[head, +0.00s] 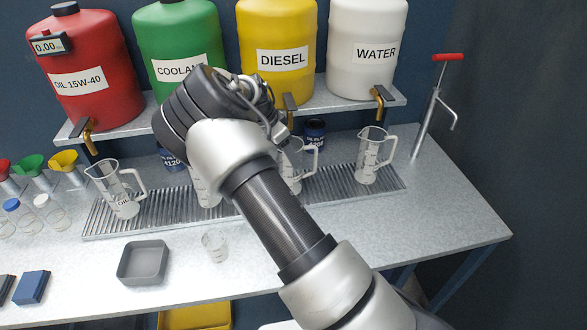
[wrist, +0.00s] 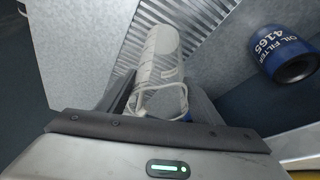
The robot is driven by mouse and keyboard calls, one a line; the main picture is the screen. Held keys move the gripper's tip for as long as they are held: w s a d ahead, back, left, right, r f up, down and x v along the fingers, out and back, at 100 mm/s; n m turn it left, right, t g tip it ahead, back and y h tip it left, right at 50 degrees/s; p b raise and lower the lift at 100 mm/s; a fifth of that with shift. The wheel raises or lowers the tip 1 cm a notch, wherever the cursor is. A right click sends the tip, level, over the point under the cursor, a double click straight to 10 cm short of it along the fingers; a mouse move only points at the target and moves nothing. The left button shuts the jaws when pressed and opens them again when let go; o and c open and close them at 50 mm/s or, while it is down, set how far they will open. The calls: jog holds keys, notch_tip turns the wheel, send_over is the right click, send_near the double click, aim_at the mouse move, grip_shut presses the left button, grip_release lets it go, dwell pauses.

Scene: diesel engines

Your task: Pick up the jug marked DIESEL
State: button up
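A clear jug (head: 292,165) stands on the drip tray below the yellow tank labelled DIESEL, partly hidden by my arm; no DIESEL marking is readable on it. In the wrist view a clear jug (wrist: 158,55) lies ahead of my gripper (wrist: 162,82), its handle toward me. My fingers are apart, one on each side of the handle, with gaps visible. I cannot tell for certain which jug this is. In the head view my arm hides the gripper.
Other jugs stand on the drip tray (head: 95,222): one marked OIL (head: 122,200), one partly hidden (head: 205,190), and one at right (head: 368,160). A blue oil filter (wrist: 285,52) is close on the right in the wrist view. A grey bin (head: 143,262) sits in front.

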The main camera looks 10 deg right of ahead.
jog(key=c, duration=0.8)
jog(key=shift+r, duration=0.15)
